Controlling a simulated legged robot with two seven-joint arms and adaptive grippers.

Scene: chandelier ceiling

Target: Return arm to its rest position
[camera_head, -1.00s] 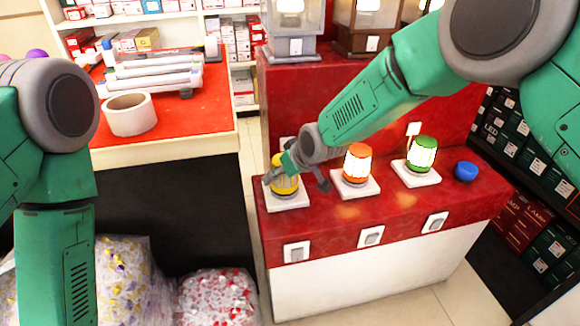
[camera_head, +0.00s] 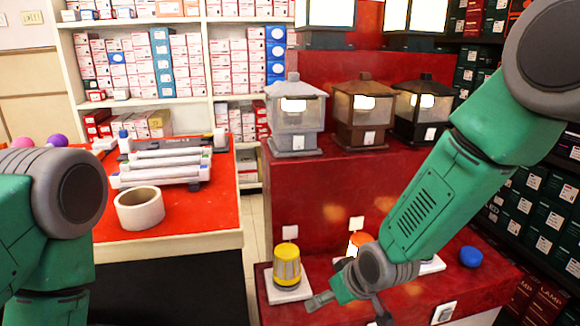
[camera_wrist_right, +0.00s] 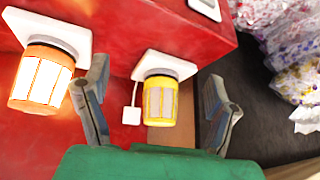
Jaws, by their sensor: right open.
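My right gripper (camera_head: 348,308) is open and empty above the front of the red display counter (camera_head: 505,278). It is to the right of and nearer than a yellow lamp (camera_head: 287,266), which stands upright on a white base. In the right wrist view the yellow lamp (camera_wrist_right: 160,103) shows between the open fingers (camera_wrist_right: 155,95) but beyond them, apart from both. A glowing orange lamp (camera_head: 359,242) is partly hidden behind my right arm; it shows at the left in the wrist view (camera_wrist_right: 40,82). My left arm is at the left edge; its gripper is out of view.
Lanterns (camera_head: 295,118) stand on the raised red shelf behind the lamps. A blue knob (camera_head: 471,256) is at the right of the counter. A red-topped table (camera_head: 205,222) with a tape roll (camera_head: 139,208) is at left. A white lamp base (camera_head: 432,265) is mostly covered by my arm.

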